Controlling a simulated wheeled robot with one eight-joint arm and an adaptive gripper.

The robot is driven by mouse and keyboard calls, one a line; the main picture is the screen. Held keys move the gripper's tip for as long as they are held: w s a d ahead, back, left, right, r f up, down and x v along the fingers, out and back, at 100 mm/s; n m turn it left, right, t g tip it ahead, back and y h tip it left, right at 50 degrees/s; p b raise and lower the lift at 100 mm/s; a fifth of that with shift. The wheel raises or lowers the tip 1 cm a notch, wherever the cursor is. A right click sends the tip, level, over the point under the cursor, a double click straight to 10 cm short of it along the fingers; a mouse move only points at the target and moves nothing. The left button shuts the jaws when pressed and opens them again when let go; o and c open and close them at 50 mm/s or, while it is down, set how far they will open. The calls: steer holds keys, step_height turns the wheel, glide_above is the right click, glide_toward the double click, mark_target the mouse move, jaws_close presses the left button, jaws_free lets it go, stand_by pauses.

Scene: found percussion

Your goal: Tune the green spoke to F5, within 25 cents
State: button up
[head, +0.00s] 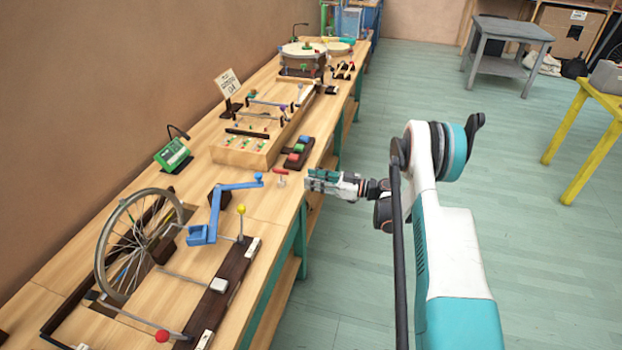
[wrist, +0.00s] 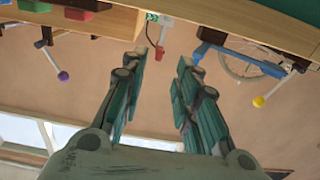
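The spoked wheel (head: 122,250) stands upright in a slot of the wooden bench at the left. Part of the wheel also shows in the upside-down wrist view (wrist: 238,67). A small red-handled tool (head: 280,172) stands in a pale holder near the bench's front edge. In the wrist view its red part (wrist: 160,50) shows between my fingertips, beyond them. My gripper (head: 310,180) is level beside the bench edge, to the right of this tool. Its teal fingers (wrist: 163,62) are apart and empty.
A green box with a display (head: 172,155) sits behind the wheel. A blue crank arm (head: 225,190) and a yellow-knobbed rod (head: 241,222) stand in front of the wheel.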

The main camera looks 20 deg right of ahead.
steer(key=shift+c, duration=0.5)
jaws_close()
stand_by(0.6)
